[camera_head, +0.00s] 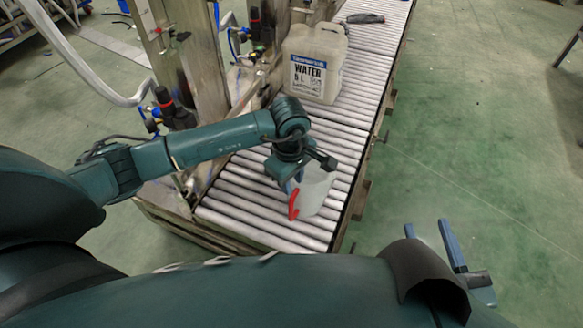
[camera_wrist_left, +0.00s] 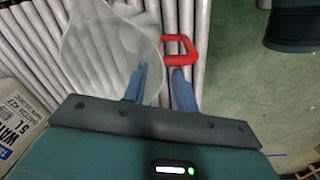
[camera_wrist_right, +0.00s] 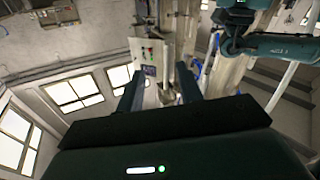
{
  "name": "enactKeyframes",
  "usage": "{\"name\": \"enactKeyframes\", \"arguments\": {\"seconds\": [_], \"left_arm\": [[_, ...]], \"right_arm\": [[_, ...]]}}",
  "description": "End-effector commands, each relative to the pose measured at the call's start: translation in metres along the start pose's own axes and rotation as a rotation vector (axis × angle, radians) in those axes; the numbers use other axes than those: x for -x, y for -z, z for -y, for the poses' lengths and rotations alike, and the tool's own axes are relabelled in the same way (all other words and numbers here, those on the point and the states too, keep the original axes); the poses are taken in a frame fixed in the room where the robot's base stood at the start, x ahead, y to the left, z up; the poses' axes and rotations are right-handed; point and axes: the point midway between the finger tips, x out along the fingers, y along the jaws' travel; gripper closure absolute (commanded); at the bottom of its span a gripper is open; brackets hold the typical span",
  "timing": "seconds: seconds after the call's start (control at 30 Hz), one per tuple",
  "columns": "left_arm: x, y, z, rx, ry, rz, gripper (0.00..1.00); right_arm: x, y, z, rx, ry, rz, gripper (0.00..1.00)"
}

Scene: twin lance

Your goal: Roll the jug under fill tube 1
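A pale translucent pitcher (camera_head: 315,192) with a red handle (camera_head: 293,205) stands on the roller conveyor below my left gripper (camera_head: 293,180). In the left wrist view the pitcher (camera_wrist_left: 105,50) is at the left and its handle (camera_wrist_left: 181,48) is just beyond the fingertips. The left fingers are apart; one overlaps the pitcher's rim. Contact cannot be told. A whitish jug labelled WATER (camera_head: 316,62) stands upright farther along the conveyor; neither gripper is at it. My right gripper (camera_head: 430,232) is open and empty, off the conveyor's right side. I cannot identify fill tube 1.
The roller conveyor (camera_head: 350,110) runs away from me, with bare rollers between pitcher and jug. A dark tool (camera_head: 366,18) lies beyond the jug. Metal posts (camera_head: 195,60) with valves and hoses line its left side. Green floor (camera_head: 470,130) is open on the right.

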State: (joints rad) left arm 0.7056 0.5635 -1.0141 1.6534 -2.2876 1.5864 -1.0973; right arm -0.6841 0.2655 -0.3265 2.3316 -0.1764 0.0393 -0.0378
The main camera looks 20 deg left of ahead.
Motion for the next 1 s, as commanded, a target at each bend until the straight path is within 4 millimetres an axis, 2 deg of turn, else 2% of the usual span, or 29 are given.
{"name": "enactKeyframes", "arguments": {"seconds": [0.03,0.2,0.63,1.0], "left_arm": [[-0.011,-0.001,0.000,0.000,0.001,0.001,0.72],[-0.030,0.000,0.000,0.001,0.000,0.001,0.72],[-0.037,-0.001,0.000,-0.001,-0.001,0.002,0.72],[-0.037,-0.001,0.000,0.000,-0.001,0.001,1.00]], "right_arm": [[0.000,-0.003,0.002,0.006,0.004,-0.016,0.64],[0.000,-0.001,0.004,0.010,0.010,-0.051,0.64],[0.000,0.002,0.005,0.011,0.013,-0.067,0.64],[0.000,0.001,0.005,0.010,0.013,-0.066,0.64]]}}
